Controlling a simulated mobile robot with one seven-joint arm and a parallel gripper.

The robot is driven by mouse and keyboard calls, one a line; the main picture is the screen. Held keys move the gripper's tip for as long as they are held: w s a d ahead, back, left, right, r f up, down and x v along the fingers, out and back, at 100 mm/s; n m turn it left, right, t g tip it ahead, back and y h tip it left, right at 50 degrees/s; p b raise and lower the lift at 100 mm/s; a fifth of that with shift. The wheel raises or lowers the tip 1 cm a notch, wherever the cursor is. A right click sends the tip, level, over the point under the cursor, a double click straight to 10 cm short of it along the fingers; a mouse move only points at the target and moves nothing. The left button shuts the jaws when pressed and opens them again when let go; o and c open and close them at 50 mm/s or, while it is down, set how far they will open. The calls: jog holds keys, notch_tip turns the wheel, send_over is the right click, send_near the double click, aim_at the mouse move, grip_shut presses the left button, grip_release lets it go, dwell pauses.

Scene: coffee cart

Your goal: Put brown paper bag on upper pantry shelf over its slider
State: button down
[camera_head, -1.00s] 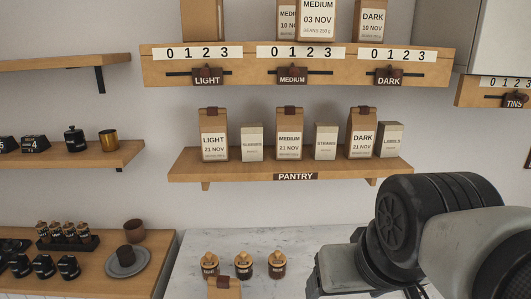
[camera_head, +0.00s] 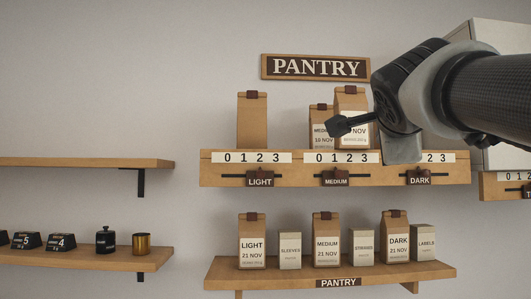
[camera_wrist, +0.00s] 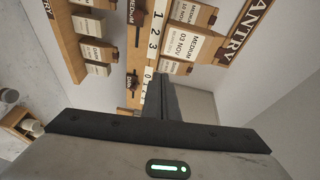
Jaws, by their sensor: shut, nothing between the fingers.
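The upper pantry shelf (camera_head: 215,170) carries a plain brown paper bag (camera_head: 252,122) at its left, above the LIGHT slider (camera_head: 260,179). Two brown MEDIUM bags stand nearer the middle: the 10 NOV bag (camera_head: 320,115) and a taller bag (camera_head: 351,104) beside it. The MEDIUM slider (camera_head: 335,178) and the DARK slider (camera_head: 418,177) are on the shelf front. My gripper (camera_head: 338,126) is shut and empty, in front of the MEDIUM bags. My arm hides the shelf above DARK. In the wrist view my shut fingers (camera_wrist: 163,100) point toward the shelf, seen sideways.
The lower pantry shelf (camera_head: 222,279) holds LIGHT, MEDIUM and DARK bags with small boxes between them. A PANTRY sign (camera_head: 316,67) hangs above. A white cabinet (camera_head: 495,55) stands at the right. Wall shelves with a brass cup (camera_head: 141,243) are at the left.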

aim_at(343, 138)
jog(key=shift+m, duration=0.5)
jog(key=p+x, duration=0.1)
jog(key=x, duration=0.3)
jog(key=a+r+p+x, duration=0.1)
jog(key=x, duration=0.3)
jog(key=a+r+p+x, duration=0.1)
jog(key=x, duration=0.3)
jog(key=shift+w+p, duration=0.35)
jog(key=shift+w, duration=0.2)
jog(key=shift+w+a, duration=0.1)
jog(key=shift+w, duration=0.3)
jog(key=w+a+b, duration=0.1)
jog(key=w+b, duration=0.1)
jog(key=w, duration=0.1)
jog(key=w+a+b, duration=0.1)
jog(key=w, duration=0.1)
jog(key=shift+w+a+f, duration=0.15)
jog(key=shift+w+a, duration=0.1)
jog(key=shift+a, duration=0.05)
jog(key=shift+w+a+b, duration=0.25)
jog(key=shift+w+b, duration=0.05)
jog(key=shift+w, duration=0.15)
jog(key=shift+s, duration=0.1)
